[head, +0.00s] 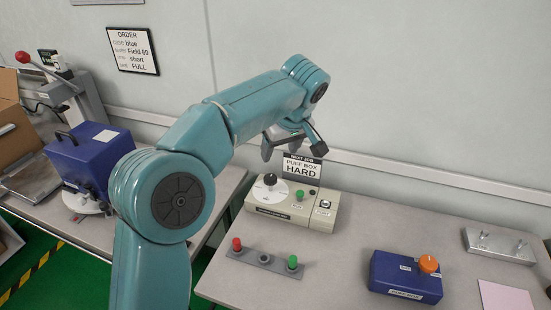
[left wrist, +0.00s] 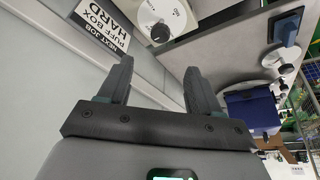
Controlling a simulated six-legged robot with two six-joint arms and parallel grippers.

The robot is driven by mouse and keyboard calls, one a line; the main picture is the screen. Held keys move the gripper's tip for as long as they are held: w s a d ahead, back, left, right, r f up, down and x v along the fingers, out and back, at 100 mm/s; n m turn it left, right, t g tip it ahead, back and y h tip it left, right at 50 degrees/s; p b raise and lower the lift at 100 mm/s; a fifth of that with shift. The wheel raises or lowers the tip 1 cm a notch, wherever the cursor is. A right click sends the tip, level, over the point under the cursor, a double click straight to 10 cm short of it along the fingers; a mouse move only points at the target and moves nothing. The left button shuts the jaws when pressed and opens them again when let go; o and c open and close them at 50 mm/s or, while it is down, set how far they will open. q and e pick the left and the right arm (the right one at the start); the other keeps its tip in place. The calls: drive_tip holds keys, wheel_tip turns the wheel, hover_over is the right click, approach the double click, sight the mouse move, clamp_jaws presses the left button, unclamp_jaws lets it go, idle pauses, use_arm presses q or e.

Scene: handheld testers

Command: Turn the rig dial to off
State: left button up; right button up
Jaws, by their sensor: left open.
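The cream rig (head: 318,217) stands at the back of the right table. On its left part is a white round dial (head: 286,198) with a black knob (head: 270,180). The dial also shows upside down at the top of the left wrist view (left wrist: 173,14), with its knob (left wrist: 160,34). My left gripper (head: 293,150) is open and empty, above and behind the rig near the wall, apart from the dial. Its two spread fingers show in the left wrist view (left wrist: 158,68). The dial's marks are too small to read. My right gripper is out of view.
A sign (head: 302,170) reading "PUFF BOX HARD" stands behind the rig. A button strip (head: 264,261) lies in front. A blue box (head: 405,279) with an orange knob (head: 428,264) stands right. The table between is clear.

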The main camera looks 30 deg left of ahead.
use_arm(q)
drive_tip(key=v, duration=0.3)
drive_tip(key=shift+d+r, duration=0.1)
drive_tip(key=shift+r, duration=0.1)
drive_tip(key=shift+s, duration=0.1)
idle(0.3)
